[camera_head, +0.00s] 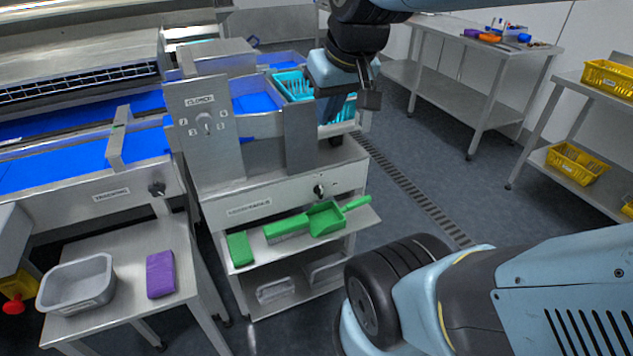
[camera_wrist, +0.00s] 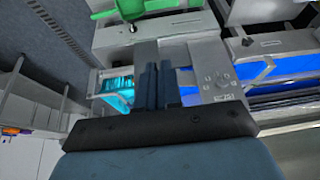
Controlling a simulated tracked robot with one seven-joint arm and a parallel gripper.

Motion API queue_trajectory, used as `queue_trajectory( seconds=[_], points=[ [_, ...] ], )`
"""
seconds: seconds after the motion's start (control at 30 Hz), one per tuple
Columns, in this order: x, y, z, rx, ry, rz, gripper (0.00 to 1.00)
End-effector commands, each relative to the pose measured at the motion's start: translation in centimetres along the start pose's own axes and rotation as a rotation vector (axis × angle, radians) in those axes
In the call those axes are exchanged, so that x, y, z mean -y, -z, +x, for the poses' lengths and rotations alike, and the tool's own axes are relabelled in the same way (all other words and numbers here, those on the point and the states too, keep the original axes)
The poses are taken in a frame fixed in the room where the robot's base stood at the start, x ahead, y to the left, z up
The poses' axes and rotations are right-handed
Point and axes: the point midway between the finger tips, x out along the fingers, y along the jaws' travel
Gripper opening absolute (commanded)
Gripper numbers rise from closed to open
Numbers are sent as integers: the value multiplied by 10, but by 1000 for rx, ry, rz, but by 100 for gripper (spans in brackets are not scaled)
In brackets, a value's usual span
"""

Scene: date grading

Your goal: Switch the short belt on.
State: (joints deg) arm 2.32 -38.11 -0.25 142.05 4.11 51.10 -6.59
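The steel belt unit in the middle has a short blue belt (camera_head: 256,103) on top. Its front panel has a black rotary knob (camera_head: 319,190) beside a label too small to read. An upright plate carries a grey dial (camera_head: 205,122) with positions marked round it; the dial also shows in the wrist view (camera_wrist: 219,84). Another black knob (camera_head: 157,189) is on the left conveyor. My gripper (camera_head: 336,118) hangs above the right end of the unit, behind and above the front knob, touching no control. Its dark fingers (camera_wrist: 159,85) look closed together with nothing between.
A teal crate (camera_head: 292,84) stands at the belt's right end, partly behind my gripper. A grey tub (camera_head: 77,284) and purple block (camera_head: 160,274) are on the left table. Floor at right is clear.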

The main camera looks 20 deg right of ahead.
Motion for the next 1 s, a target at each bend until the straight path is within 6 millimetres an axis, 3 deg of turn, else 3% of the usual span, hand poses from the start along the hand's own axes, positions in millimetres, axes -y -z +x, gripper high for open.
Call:
queue_trajectory(
  seconds=[0.53, 1.0],
  points=[
    [-21, 53, 75, 126, 169, -57, 0],
    [-61, 86, 152, 147, 308, -66, 0]
  ],
)
